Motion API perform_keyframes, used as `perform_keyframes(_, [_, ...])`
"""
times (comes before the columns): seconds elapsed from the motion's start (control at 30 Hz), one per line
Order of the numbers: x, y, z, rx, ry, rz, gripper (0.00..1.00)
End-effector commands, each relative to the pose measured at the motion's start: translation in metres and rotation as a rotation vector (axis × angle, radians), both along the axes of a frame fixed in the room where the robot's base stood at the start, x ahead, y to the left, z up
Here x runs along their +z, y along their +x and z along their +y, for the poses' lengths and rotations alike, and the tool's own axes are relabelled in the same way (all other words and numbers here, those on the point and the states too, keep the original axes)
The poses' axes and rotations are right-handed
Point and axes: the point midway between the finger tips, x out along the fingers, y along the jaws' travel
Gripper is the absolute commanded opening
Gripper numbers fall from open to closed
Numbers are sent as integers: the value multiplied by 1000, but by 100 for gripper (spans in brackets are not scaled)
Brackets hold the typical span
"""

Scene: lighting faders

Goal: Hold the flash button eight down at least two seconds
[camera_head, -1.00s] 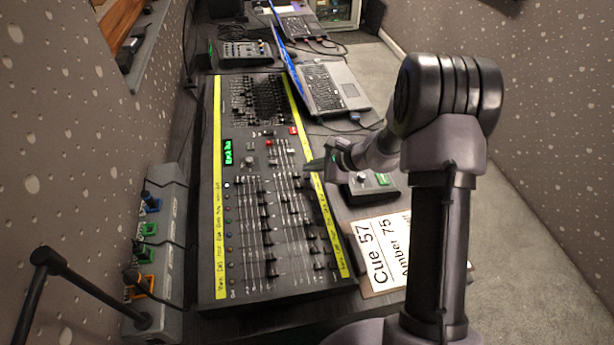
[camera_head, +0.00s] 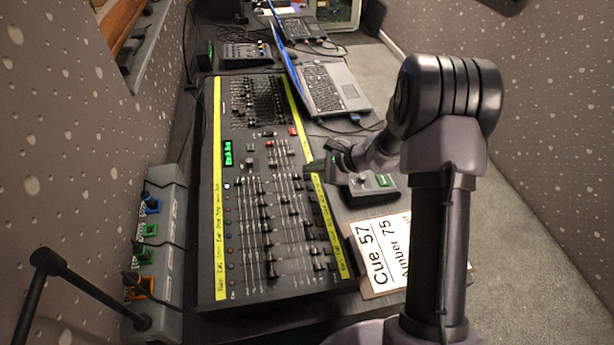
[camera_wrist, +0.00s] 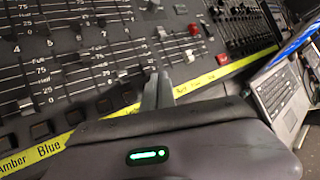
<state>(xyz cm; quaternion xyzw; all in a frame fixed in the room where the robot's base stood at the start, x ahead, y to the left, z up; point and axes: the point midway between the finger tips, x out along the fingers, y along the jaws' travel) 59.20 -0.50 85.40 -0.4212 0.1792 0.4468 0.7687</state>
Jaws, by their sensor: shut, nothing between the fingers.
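My gripper (camera_head: 312,167) is shut and empty. In the head view its tip is over the right edge of the lighting console (camera_head: 250,290), by the right yellow label strip (camera_head: 327,215). In the wrist view the gripper (camera_wrist: 157,78) reaches past the yellow strip (camera_wrist: 200,80) to the row of dark square buttons beside it, close to a pale one. The fingers hide part of the strip and panel there. I cannot read an eight on any button. I cannot tell whether the tip touches or presses a button.
Fader caps stand on the console beyond the tip. A laptop (camera_head: 335,88) stands at upper right. A small black box (camera_head: 372,188) and a cue sheet (camera_head: 380,255) lie right of the console. A grey strip with coloured plugs (camera_head: 165,225) is at left.

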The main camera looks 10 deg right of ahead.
Motion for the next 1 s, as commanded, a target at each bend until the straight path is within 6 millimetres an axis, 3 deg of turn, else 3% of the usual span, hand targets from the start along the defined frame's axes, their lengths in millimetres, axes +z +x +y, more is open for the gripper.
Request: perform_keyframes(1.0, [-9, 0, 1, 0, 0, 0, 0])
